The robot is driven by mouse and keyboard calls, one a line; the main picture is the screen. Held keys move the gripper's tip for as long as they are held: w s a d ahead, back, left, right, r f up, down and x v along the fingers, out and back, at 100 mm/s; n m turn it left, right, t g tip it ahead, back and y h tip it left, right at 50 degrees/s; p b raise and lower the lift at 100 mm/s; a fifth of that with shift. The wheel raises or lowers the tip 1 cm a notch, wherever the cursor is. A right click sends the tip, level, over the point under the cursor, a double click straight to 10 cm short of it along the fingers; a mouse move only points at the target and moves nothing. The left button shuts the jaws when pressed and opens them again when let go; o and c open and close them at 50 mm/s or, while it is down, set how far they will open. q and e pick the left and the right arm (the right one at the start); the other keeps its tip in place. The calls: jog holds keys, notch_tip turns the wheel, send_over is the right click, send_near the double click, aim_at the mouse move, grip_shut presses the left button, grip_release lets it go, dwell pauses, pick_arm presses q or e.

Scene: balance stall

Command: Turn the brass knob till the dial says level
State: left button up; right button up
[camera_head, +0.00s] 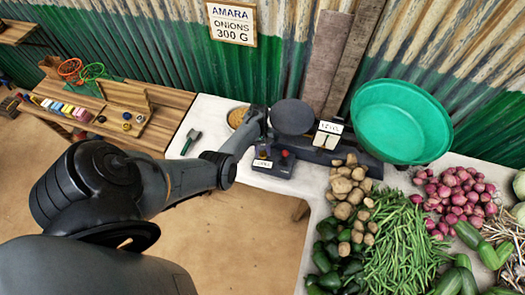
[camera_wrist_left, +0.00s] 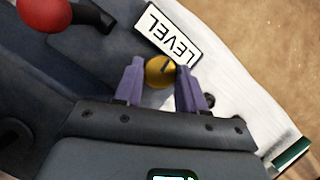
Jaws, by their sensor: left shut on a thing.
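The brass knob (camera_wrist_left: 160,70) sits beside a white LEVEL label (camera_wrist_left: 168,35) on the dark scale base. It has a dark line across its top. My left gripper (camera_wrist_left: 160,74) has its two purple fingers on either side of the knob and is shut on it. In the head view my left gripper (camera_head: 262,137) is at the left end of the scale, and I cannot make out the knob there. A small white dial plate (camera_head: 328,134) stands on the scale, too small to read. My right gripper is not in view.
A red ball knob (camera_wrist_left: 45,12) is on the same base. The scale has a round dark pan (camera_head: 292,117) and a green basin (camera_head: 402,122). Potatoes (camera_head: 349,187), beans (camera_head: 408,240) and onions (camera_head: 457,197) lie right. A green-handled tool (camera_head: 191,140) lies left on the white counter.

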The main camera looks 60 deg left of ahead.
pick_arm(q)
jog(key=o, duration=1)
jog(key=shift+o, duration=0.2)
